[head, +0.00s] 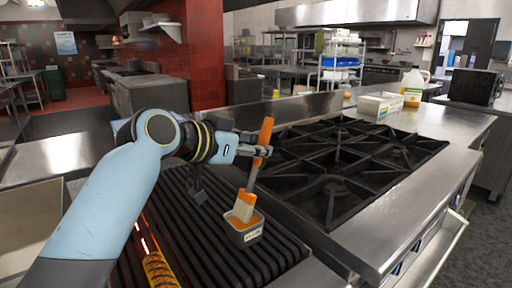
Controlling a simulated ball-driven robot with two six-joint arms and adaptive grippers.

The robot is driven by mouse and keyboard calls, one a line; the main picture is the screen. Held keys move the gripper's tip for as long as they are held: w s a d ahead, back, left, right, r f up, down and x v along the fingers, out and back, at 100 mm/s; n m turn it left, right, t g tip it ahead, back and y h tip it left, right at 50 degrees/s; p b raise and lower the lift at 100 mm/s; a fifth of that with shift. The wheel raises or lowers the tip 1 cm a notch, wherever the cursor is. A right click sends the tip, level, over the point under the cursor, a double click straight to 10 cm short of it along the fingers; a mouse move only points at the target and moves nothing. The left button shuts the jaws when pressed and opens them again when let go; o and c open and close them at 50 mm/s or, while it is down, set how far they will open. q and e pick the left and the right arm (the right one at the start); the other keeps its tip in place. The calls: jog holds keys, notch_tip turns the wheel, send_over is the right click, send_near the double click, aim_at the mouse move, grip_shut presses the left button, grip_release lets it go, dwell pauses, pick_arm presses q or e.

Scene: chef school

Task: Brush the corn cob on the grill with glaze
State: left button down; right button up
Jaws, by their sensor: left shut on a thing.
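My left gripper (250,148) is shut on the orange handle of a basting brush (265,130), which it holds steeply, slightly tilted. The brush's orange and white head (244,205) is down at a small light-coloured glaze cup (248,236), with its tip inside or just above the rim; I cannot tell whether it touches the glaze. The corn cob (159,270) lies on the dark grill (215,240) at the bottom left, partly cut off by the frame edge. My right gripper is not in view.
A black gas stove top (335,165) with raised grates lies right of the grill. A white box (380,105) and a jug (412,88) stand behind it on the steel counter. Glowing bars show near the cob. The grill right of the cob is mostly clear.

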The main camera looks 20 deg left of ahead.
aim_at(264, 121)
pick_arm(q)
jog(key=shift+f, duration=0.35)
jog(key=shift+f+b, duration=0.15)
jog(key=shift+b, duration=0.15)
dwell(0.4)
jog(key=shift+f, duration=0.15)
dwell(0.9)
notch_tip(264, 121, up, 7)
jog(key=p, duration=0.7)
jog(key=shift+r, duration=0.2)
jog(key=shift+f, duration=0.15)
